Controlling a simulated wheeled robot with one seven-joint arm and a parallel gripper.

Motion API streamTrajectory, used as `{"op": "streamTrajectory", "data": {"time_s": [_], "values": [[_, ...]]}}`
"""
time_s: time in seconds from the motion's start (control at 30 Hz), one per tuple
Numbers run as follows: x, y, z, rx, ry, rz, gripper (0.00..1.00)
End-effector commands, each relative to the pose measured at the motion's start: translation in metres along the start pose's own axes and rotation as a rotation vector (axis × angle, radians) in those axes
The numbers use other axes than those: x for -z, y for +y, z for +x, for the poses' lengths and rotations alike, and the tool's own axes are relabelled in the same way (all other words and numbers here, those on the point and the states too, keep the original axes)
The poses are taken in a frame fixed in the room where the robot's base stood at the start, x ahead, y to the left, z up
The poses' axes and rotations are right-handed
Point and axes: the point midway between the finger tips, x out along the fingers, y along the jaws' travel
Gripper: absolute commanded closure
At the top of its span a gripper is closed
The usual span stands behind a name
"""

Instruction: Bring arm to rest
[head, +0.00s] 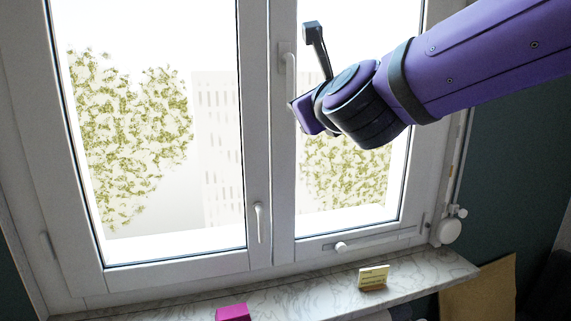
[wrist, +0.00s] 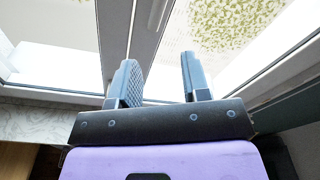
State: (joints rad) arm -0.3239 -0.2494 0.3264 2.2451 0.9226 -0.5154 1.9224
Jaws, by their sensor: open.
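My purple arm (head: 490,62) reaches in from the upper right in the head view, raised in front of the window. Its wrist end stands before the window's middle frame. In the wrist view my gripper (wrist: 161,75) is open, its two grey fingers well apart with nothing between them. The window frame shows beyond the fingers. I cannot tell how far the gripper is from the window.
The window has a white handle (head: 290,72) close to my wrist and a lower one (head: 259,222). The marble sill (head: 310,302) holds a magenta object (head: 233,312) and a small yellowish card-like block (head: 373,277). A brown panel (head: 487,290) stands at lower right, by a dark green wall.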

Motion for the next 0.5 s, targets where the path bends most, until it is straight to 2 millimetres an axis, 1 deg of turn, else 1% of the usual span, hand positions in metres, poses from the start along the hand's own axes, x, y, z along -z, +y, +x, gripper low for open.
{"op": "streamTrajectory", "data": {"time_s": [0.03,0.17,0.2,0.27,0.3,0.37,0.4,0.47,0.5], "values": [[0.006,-0.009,-0.008,-0.035,0.008,-0.134,0.57],[0.028,-0.022,-0.027,-0.153,0.032,-0.513,0.57],[0.036,-0.026,-0.035,-0.191,0.040,-0.628,0.57],[0.050,-0.032,-0.047,-0.252,0.051,-0.799,0.57],[0.060,-0.036,-0.055,-0.296,0.059,-0.911,0.57],[0.076,-0.043,-0.070,-0.365,0.069,-1.077,0.57],[0.087,-0.047,-0.080,-0.416,0.075,-1.185,0.57],[0.104,-0.053,-0.096,-0.496,0.082,-1.342,0.57],[0.117,-0.058,-0.108,-0.554,0.085,-1.443,0.57]]}}
